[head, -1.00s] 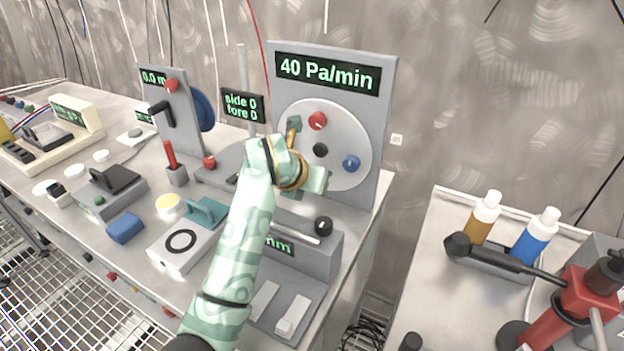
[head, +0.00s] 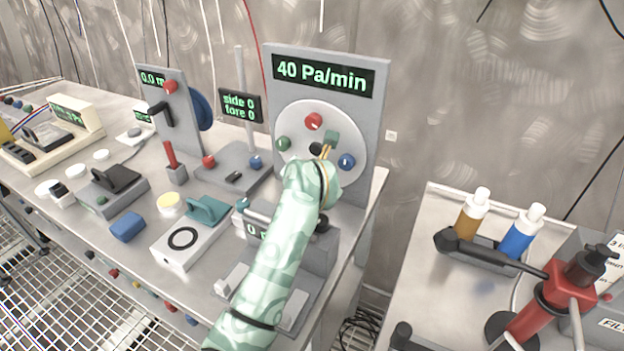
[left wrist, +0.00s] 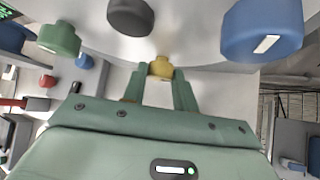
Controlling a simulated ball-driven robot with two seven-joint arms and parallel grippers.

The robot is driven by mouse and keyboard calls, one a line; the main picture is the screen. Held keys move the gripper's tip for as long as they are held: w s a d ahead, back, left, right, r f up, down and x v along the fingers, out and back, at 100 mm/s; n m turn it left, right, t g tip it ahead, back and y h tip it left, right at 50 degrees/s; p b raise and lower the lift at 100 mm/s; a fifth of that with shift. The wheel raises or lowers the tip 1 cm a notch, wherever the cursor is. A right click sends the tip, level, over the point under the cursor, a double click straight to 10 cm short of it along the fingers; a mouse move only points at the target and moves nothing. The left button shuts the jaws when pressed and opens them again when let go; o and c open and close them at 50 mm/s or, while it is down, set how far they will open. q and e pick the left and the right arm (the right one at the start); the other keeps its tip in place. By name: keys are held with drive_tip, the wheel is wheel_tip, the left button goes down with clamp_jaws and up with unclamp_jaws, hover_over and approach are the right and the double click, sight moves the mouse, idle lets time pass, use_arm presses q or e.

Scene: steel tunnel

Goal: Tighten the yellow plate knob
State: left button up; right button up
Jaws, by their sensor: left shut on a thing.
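The round pale plate (head: 349,122) is on an upright grey panel (head: 378,140) whose display reads 40 Pa/min. It carries a red knob (head: 314,121), a green knob (head: 283,143), a black knob (head: 316,149) and a blue knob (head: 347,162). The yellow knob (left wrist: 160,67) shows in the left wrist view, at the plate's edge between the green and blue knobs. My left gripper (left wrist: 162,76) is shut on it, one finger each side. In the head view my left gripper (head: 327,148) covers the plate's lower part and hides the yellow knob. My right gripper is not in view.
A grey unit with a black knob (head: 322,224) stands below the panel, partly behind my left arm. A lever block (head: 170,172) and a box with a teal handle (head: 207,209) stand to the left. Bottles (head: 473,216) and a red tool (head: 545,306) are on the right table.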

use_arm(q)
drive_tip(key=shift+f, duration=0.15)
drive_tip(key=o, duration=1)
drive_tip(key=shift+c, duration=0.2)
